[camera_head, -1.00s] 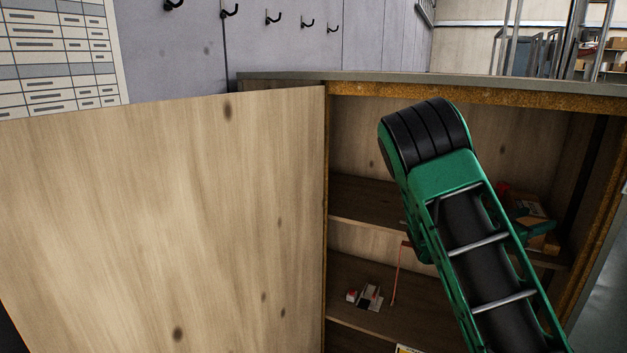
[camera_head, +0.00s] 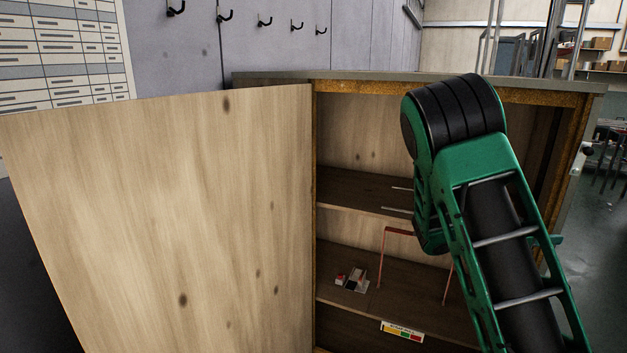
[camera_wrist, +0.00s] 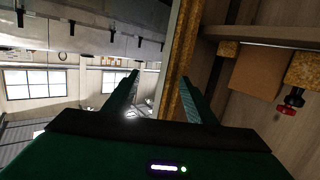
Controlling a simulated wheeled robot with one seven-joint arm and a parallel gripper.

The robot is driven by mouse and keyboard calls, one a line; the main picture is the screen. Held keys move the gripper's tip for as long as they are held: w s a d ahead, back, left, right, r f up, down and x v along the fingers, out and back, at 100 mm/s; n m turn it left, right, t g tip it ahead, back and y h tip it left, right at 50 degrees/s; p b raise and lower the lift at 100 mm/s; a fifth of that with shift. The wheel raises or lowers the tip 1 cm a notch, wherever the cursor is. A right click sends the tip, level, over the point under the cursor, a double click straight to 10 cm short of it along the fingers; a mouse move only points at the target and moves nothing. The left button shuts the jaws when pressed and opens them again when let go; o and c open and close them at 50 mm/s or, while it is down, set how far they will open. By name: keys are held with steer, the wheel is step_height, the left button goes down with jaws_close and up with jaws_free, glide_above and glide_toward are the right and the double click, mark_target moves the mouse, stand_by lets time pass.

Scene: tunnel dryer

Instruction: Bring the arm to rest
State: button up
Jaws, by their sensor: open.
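My gripper (camera_wrist: 160,97) shows in the wrist view with its two green fingers spread apart and nothing between them. The fingers point toward the rusty front edge of an open wooden cabinet (camera_wrist: 182,60), with the open hall to the left of that edge. In the head view my green and black arm stands in front of the right part of the cabinet (camera_head: 360,140) and hides much of its inside. The gripper's fingertips are hidden behind the arm there.
The cabinet door (camera_head: 170,220) stands open to the left. Small red and grey items (camera_head: 353,281) and a thin red frame (camera_head: 381,255) are on a lower shelf. In the wrist view a brown box (camera_wrist: 258,75) and a red-black item (camera_wrist: 288,103) are close at right. Free floor (camera_head: 600,230) lies right.

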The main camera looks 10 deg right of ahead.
steer(key=s+a+f+g+y, duration=0.1)
steer(key=s+a+f+y, duration=0.2)
steer(key=s, duration=0.4)
steer(key=s+a+f+g+y, duration=0.1)
steer(key=s+f+g+y, duration=0.1)
steer(key=s+f+y, duration=0.3)
steer(key=s+a+r+n+y, duration=0.2)
steer(key=s+a+n+y, duration=0.2)
steer(key=s+a, duration=0.5)
steer(key=s+a+r+n+t+y, duration=0.1)
steer(key=s+a+n+y, duration=0.3)
steer(key=s+a, duration=0.5)
steer(key=a+r+n, duration=0.1)
steer(key=a, duration=0.2)
steer(key=shift+s+a+r+n, duration=0.15)
steer(key=shift+s+r+n, duration=0.05)
steer(key=shift+s+n, duration=0.2)
